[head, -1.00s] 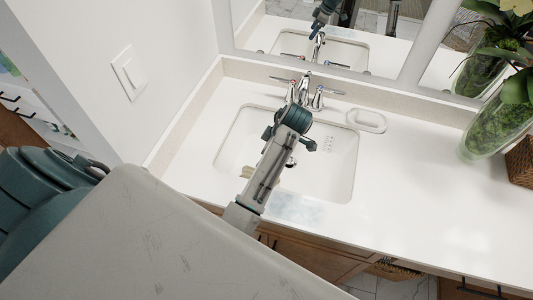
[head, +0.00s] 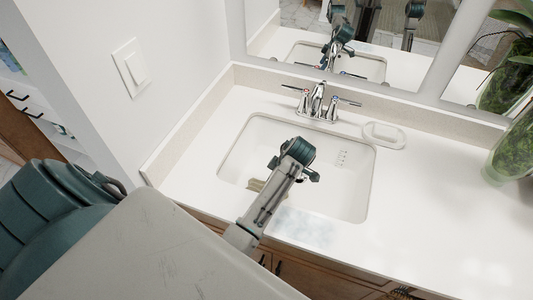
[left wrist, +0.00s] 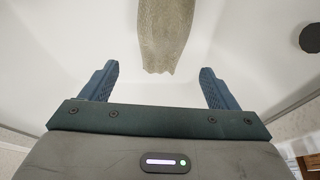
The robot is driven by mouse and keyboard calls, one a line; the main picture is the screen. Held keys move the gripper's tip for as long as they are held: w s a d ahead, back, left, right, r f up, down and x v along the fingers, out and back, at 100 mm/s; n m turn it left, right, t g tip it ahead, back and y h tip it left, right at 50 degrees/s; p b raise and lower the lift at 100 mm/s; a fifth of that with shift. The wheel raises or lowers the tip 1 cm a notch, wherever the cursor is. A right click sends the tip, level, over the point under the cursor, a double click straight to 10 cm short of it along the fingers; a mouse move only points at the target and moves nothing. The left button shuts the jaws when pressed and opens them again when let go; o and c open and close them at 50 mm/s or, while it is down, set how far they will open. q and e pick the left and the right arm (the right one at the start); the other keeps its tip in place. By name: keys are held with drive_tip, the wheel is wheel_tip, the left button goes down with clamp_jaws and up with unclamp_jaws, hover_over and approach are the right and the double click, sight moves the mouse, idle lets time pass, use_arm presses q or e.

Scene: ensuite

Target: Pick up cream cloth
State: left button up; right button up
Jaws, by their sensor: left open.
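The cream cloth (left wrist: 166,35) hangs or lies in the white sink basin, and its lower end shows ahead of my left gripper in the left wrist view. A small part of the cloth (head: 256,185) shows beside my left arm in the head view; my arm hides the rest. My left gripper (left wrist: 160,78) is open and empty, its two fingers spread on either side of the cloth's line. The cloth's near end is just beyond the fingertips, not between them. My right gripper is not in view.
The white sink (head: 345,190) is set in a white counter (head: 430,190). A chrome faucet (head: 318,105) stands behind it, with a white soap dish (head: 384,135) to the right. A plant in a glass vase (head: 515,150) is at far right. A mirror (head: 400,60) backs the counter.

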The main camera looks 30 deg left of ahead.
sight(254, 184)
use_arm(q)
drive_tip(key=shift+x, duration=0.75)
drive_tip(key=shift+a+f+p, duration=0.15)
drive_tip(key=shift+f+p, duration=0.2)
drive_tip(key=shift+p, duration=0.1)
drive_tip(key=p+x, duration=0.1)
drive_tip(key=x, duration=0.2)
drive_tip(key=shift+s+f, duration=0.2)
drive_tip(key=shift+f, duration=0.1)
drive_tip(key=shift+a+f, duration=0.15)
drive_tip(key=shift+f, duration=0.25)
drive_tip(key=c, duration=1.1)
